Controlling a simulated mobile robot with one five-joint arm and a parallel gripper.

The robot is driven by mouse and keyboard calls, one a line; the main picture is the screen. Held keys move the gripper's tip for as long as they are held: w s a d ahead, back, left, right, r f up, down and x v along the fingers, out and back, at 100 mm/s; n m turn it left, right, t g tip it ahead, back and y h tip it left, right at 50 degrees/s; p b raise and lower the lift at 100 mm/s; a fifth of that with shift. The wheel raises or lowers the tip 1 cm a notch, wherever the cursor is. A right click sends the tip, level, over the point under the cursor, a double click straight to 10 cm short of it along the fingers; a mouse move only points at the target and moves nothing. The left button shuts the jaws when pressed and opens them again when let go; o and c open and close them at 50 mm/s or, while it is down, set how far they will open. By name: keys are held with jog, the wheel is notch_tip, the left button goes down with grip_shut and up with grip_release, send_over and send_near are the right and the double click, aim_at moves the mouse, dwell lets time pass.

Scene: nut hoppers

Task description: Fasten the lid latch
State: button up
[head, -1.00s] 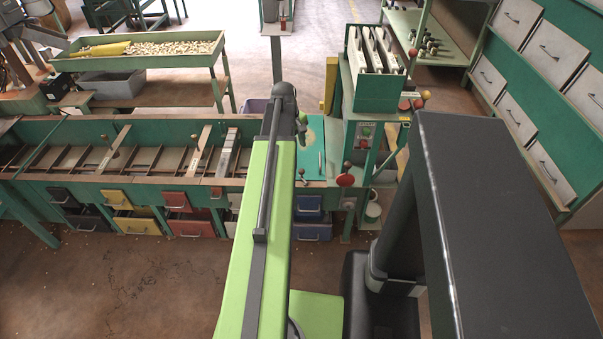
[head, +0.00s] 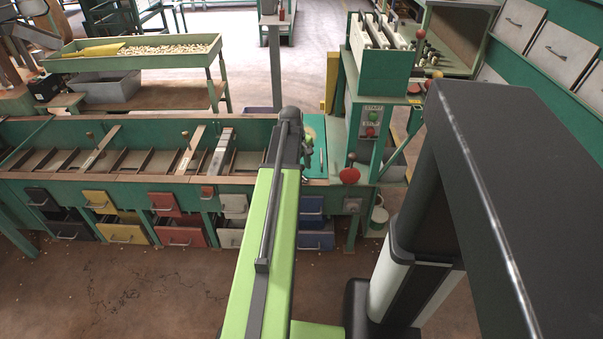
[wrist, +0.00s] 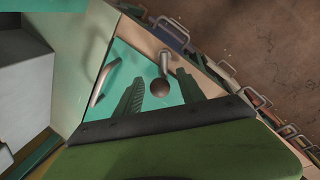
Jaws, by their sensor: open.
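A teal lid (head: 313,128) lies at the right end of the long green bench, partly hidden by my arm. A silver bar handle (wrist: 103,85) runs along it in the wrist view. A latch lever with a brown ball knob (wrist: 161,87) shows at the lid's edge beside the wooden rim; I cannot tell whether it is fastened. My gripper (wrist: 160,78) is open above the lid, its two dark fingers on either side of the knob in the picture. Contact with the knob cannot be told. In the head view the gripper's end is largely hidden behind my arm.
A green stand with a red knob (head: 349,175) rises just right of the lid. Several coloured drawers, including a blue one (head: 311,206), sit under the bench. Divided bins (head: 120,160) run left. The floor in front is clear.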

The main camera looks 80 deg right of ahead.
jog(key=shift+r, duration=0.1)
jog(key=shift+c, duration=0.5)
grip_shut()
jog(key=shift+w+d, duration=0.2)
jog(key=shift+d, duration=0.15)
jog(key=shift+s+a, duration=0.1)
jog(key=shift+a, duration=0.15)
jog(key=shift+s+a+m, duration=0.1)
jog(key=shift+m, duration=0.2)
jog(key=m, duration=0.1)
jog(key=s+m, duration=0.1)
jog(key=m, duration=0.1)
jog(key=shift+d+g+y, duration=0.2)
jog(key=shift+g+y, duration=0.1)
jog(key=shift+s+m+y, duration=0.15)
jog(key=shift+s+m, duration=0.05)
jog(key=shift+m, duration=0.7)
jog(key=shift+s+m+y, duration=0.15)
jog(key=shift+m, duration=0.75)
